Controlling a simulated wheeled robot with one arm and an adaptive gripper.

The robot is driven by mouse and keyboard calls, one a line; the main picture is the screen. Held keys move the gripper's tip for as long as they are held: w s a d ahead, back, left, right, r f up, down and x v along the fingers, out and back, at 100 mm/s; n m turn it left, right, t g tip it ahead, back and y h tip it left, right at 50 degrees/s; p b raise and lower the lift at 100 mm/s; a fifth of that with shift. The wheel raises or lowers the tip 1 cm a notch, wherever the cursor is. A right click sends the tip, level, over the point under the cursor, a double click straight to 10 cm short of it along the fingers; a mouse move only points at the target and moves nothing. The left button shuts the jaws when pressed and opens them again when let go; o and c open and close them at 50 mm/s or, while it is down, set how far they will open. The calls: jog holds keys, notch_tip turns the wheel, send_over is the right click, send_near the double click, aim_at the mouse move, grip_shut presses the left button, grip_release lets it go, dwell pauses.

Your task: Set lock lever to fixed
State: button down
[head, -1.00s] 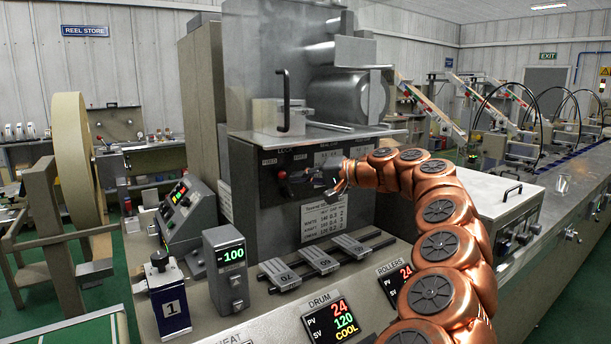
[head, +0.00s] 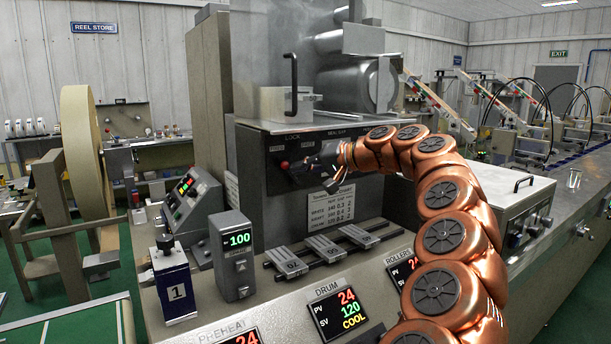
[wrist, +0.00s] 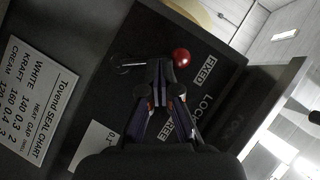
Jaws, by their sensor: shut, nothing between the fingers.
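The lock lever's red knob (head: 284,164) shows on the dark panel (head: 260,160), below the left of two labels. In the wrist view the red knob (wrist: 181,57) sits beside the word FIXED (wrist: 204,70), with FREE (wrist: 166,131) farther off. My gripper (wrist: 160,92) is shut and empty, its fingertips close to the knob and over part of the lever area. Whether they touch the lever I cannot tell. In the head view my gripper (head: 318,170) is at the panel, just right of the knob; the lever's shaft and pivot are mostly hidden.
A metal shelf (head: 330,130) with a black upright handle (head: 291,82) juts out above the panel. A white seal chart (head: 331,203) is below.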

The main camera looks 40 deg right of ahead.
jog(key=shift+a+n, duration=0.2)
jog(key=shift+n, duration=0.1)
jog(key=shift+d, duration=0.1)
jog(key=s+d+r+p, duration=0.3)
jog(key=s+d+r, duration=0.2)
jog(key=s+d, duration=0.3)
jog(key=shift+s+d, duration=0.3)
jog(key=shift+s, duration=0.55)
dwell(0.5)
jog(key=shift+a+r, duration=0.1)
